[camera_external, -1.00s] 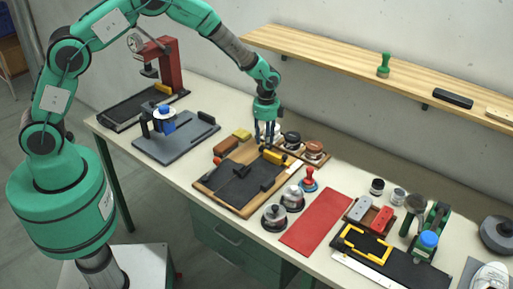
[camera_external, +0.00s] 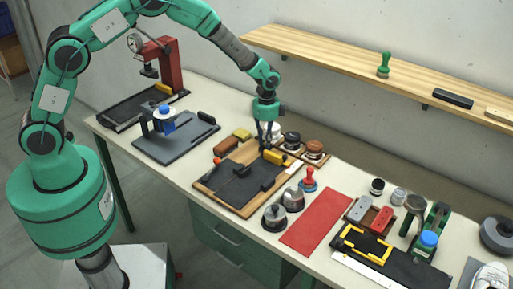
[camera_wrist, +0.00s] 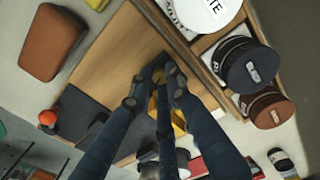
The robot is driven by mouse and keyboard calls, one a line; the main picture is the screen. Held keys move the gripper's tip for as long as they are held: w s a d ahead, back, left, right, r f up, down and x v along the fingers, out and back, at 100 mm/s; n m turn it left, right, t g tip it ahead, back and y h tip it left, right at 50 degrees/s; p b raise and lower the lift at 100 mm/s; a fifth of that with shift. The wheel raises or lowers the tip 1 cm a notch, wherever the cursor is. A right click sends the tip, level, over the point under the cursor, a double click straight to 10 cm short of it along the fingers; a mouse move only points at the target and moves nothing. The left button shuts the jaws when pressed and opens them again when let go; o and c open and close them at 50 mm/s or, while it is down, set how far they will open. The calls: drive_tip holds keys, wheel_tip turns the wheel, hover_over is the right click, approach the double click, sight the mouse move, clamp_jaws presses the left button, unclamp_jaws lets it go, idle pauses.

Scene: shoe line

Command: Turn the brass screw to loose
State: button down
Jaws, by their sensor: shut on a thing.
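My gripper (camera_external: 265,149) points down over the far edge of the wooden board (camera_external: 245,212), at the end of a yellow block (camera_external: 276,157). In the wrist view my gripper (camera_wrist: 157,87) has its fingertips close together on a small brass-coloured piece (camera_wrist: 158,76), which looks like the brass screw. The fingers hide most of the screw, so its turn cannot be read. The yellow block also shows behind the fingers in the wrist view (camera_wrist: 179,122).
Lidded tins (camera_wrist: 248,66) stand in a wooden tray close to the right of the fingers in the wrist view. A brown block (camera_wrist: 53,45) lies to the left. A red mat (camera_external: 316,222) lies further right.

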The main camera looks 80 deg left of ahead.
drive_tip(key=n, duration=0.4)
drive_tip(key=shift+n, duration=0.3)
drive_tip(key=n, duration=0.4)
drive_tip(key=shift+n, duration=0.3)
drive_tip(key=n, duration=0.3)
drive_tip(key=shift+w, duration=0.1)
drive_tip(key=n, duration=0.8)
drive_tip(key=shift+r+n, duration=0.1)
drive_tip(key=shift+n, duration=0.2)
drive_tip(key=n, duration=0.3)
drive_tip(key=shift+n, duration=0.4)
drive_tip(key=n, duration=0.3)
drive_tip(key=shift+n, duration=0.3)
drive_tip(key=n, duration=0.4)
